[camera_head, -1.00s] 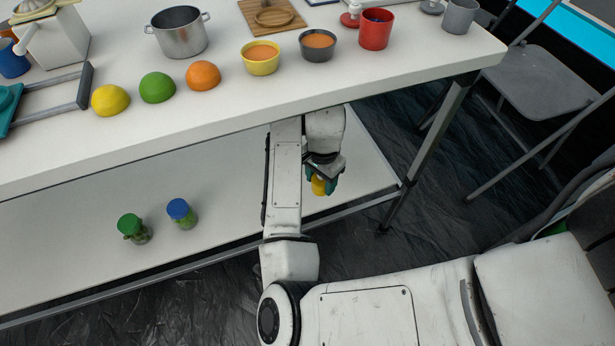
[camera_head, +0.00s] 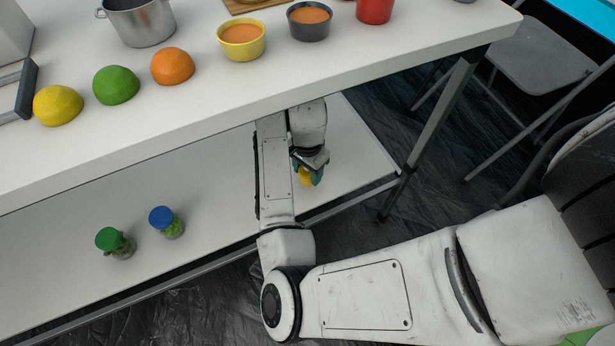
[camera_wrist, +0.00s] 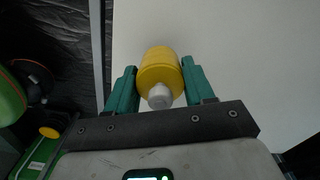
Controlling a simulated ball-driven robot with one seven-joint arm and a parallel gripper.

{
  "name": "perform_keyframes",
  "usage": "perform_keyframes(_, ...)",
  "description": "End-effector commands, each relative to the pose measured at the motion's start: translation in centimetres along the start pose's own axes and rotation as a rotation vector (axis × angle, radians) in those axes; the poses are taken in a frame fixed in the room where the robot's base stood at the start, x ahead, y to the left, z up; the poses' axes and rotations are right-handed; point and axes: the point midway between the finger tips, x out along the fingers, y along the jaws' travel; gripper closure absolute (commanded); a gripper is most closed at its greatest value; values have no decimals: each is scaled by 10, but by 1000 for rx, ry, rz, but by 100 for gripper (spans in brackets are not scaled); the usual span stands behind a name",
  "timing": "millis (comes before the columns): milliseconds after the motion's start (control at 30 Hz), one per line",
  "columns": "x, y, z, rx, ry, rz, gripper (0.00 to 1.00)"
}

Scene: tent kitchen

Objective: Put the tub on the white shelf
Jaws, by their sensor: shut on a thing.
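A yellow tub (camera_head: 305,177) with a white end sits between the teal fingers of my gripper (camera_head: 309,174). In the wrist view the gripper (camera_wrist: 158,68) is shut on the sides of the tub (camera_wrist: 158,62), with its white end toward the camera. The white shelf (camera_head: 353,160) is the lower board under the table. The gripper and tub are over its right part, near the front edge. I cannot tell whether the tub touches the shelf. My arm hides part of the shelf.
A green-lidded jar (camera_head: 115,243) and a blue-lidded jar (camera_head: 167,222) stand on the shelf to the left. The white tabletop (camera_head: 200,105) overhangs the shelf, with fruit, bowls and a pot on it. A table leg (camera_head: 432,125) stands at the right. The shelf between jars and arm is clear.

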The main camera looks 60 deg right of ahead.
Motion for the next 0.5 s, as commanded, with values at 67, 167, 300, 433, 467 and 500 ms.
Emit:
perform_keyframes(67, 19, 0, 0, -1, 0, 2, 67)
perform_keyframes(167, 25, 0, 0, 0, 0, 1, 67)
perform_keyframes(300, 23, 0, 0, 1, 0, 0, 67)
perform_keyframes(433, 24, 0, 0, 0, 0, 1, 67)
perform_keyframes(467, 25, 0, 0, 0, 0, 1, 67)
perform_keyframes(500, 26, 0, 0, 0, 0, 1, 67)
